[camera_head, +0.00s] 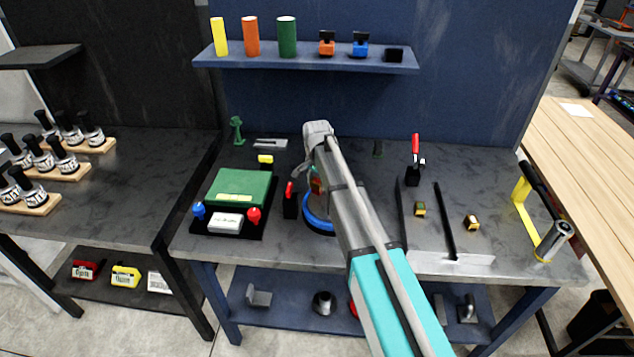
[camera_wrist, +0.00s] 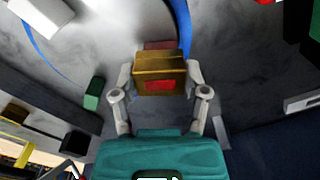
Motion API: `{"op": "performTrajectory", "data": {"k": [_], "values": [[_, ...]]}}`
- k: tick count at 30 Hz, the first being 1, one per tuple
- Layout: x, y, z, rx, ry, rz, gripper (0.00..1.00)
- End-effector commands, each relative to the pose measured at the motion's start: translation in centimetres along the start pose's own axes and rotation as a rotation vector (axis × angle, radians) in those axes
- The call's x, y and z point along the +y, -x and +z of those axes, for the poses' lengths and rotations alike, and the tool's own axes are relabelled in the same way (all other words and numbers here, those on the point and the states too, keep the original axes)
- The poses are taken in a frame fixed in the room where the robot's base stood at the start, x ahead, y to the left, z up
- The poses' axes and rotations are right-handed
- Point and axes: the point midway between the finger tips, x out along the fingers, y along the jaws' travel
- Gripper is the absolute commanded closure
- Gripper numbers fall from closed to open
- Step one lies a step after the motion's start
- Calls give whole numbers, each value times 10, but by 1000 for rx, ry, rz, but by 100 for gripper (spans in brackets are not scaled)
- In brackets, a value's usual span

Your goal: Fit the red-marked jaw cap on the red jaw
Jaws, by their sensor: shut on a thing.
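A brass-coloured jaw cap with a red mark (camera_wrist: 160,75) sits between the fingers of my gripper (camera_wrist: 160,82), which is shut on it, in the wrist view. Just beyond the cap is a dull red block (camera_wrist: 159,45), probably the red jaw, partly hidden by the cap. I cannot tell whether the two touch. A blue ring (camera_wrist: 183,22) curves around a grey disc there. In the head view the blue ring (camera_head: 316,222) shows at the table's middle, and my arm hides most of the positioner and the held cap.
Two more brass-coloured caps (camera_head: 420,209) (camera_head: 472,222) lie on the table (camera_head: 520,250) to the right, near dark bars. A black clamp with a red handle (camera_head: 415,160) stands behind them. A green box (camera_head: 240,187) is at the left; a small red-topped post (camera_head: 290,200) stands beside the ring.

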Motion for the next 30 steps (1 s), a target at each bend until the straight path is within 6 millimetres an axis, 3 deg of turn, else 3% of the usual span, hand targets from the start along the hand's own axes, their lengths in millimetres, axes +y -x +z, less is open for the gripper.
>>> {"op": "performTrajectory", "data": {"k": [13, 14, 19, 20, 30], "values": [[0, -3, 0, 0, 0, 0, 94], [0, -3, 0, 0, 0, 0, 38], [0, -3, 0, 0, 0, 0, 6], [0, -3, 0, 0, 0, 0, 1], [0, -3, 0, 0, 0, 0, 0]]}}
